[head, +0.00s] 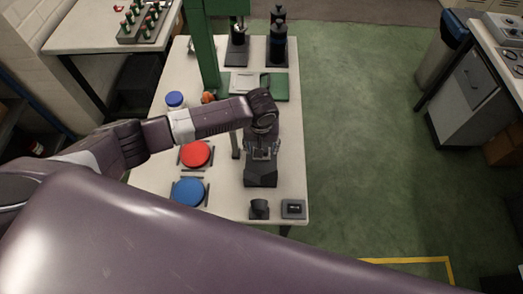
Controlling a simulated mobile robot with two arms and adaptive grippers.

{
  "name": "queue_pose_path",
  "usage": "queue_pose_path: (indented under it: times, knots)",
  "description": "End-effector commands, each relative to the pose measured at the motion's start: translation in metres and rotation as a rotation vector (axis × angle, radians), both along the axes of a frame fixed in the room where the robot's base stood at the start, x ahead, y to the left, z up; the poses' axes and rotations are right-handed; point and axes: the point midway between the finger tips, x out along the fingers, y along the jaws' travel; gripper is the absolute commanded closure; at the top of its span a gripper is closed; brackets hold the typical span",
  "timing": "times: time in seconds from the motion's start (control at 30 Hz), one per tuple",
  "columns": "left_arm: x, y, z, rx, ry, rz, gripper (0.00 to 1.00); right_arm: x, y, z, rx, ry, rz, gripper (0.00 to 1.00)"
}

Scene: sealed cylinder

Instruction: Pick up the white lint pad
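A small flat white piece (242,83) lies towards the back of the table, beside a green flat piece (278,88). It may be the white lint pad, but it is too small to be sure. My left arm reaches in from the left. Its gripper (263,152) points down over a dark block-like stand (261,175), nearer the front than the white piece. The fingers are small and blend with the stand, so I cannot tell whether they are open or touch it. My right gripper is outside the view; a large purple arm link of mine fills the foreground.
A red disc (195,153) and a blue disc (187,191) lie left of the stand. Two small dark items (293,209) (259,208) sit at the front edge. A green column (204,50) and dark bottles (278,45) stand at the back. Green floor (360,150) is clear rightwards.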

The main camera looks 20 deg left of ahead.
Motion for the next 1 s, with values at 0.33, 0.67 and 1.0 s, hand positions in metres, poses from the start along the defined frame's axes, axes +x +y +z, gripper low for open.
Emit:
queue_pose_path:
  times: [0.33,0.67,1.0]
  knots:
    - [0.0,0.0,0.0,0.0,0.001,0.0,0.76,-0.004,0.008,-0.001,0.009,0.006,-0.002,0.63]
    - [0.0,0.0,0.001,0.0,0.0,0.0,0.89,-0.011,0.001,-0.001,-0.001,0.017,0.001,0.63]
    - [0.001,0.0,0.031,-0.002,-0.003,0.001,0.89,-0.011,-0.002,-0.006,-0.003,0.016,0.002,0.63]
